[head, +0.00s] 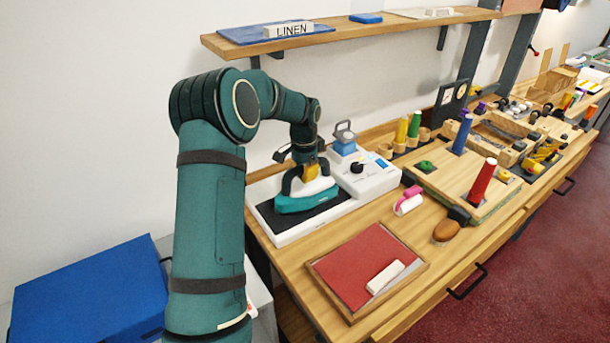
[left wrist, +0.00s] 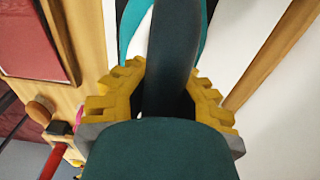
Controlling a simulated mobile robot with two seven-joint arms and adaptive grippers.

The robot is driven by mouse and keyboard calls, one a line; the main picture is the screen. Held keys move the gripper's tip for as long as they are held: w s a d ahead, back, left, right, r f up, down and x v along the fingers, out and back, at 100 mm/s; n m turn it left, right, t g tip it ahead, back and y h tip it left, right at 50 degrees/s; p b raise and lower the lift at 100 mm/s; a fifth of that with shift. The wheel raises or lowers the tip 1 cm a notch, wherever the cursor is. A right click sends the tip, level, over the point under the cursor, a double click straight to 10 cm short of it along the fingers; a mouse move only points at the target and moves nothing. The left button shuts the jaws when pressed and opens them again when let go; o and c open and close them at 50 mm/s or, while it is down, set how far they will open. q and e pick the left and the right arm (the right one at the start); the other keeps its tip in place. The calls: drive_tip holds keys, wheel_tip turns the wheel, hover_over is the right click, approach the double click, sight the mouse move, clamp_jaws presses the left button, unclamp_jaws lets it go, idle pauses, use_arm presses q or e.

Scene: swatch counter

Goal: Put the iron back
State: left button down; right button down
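The iron (head: 306,200), with a teal body, white upper part and dark handle, is over the black pad of the white ironing station (head: 290,238). It looks level and set on the pad, though a small gap cannot be ruled out. My left gripper (head: 311,172) comes down on it from above. In the left wrist view the yellow fingers of the gripper (left wrist: 168,88) press both sides of the iron's dark handle (left wrist: 170,50). My right gripper is not in view.
A white control box (head: 368,180) with a black knob stands right of the pad. A red board (head: 355,262) with a white block lies in front. A pink-and-white roller (head: 408,202) and brown knob (head: 446,231) are to the right. A shelf (head: 350,30) runs above.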

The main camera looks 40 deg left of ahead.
use_arm(q)
drive_tip(key=c, duration=1.1)
unclamp_jaws()
drive_tip(key=shift+c, duration=0.2)
wheel_tip(320, 180, up, 8)
drive_tip(key=shift+s+f+p, duration=0.1)
drive_tip(key=shift+f+p, duration=0.05)
drive_tip(key=shift+p, duration=0.4)
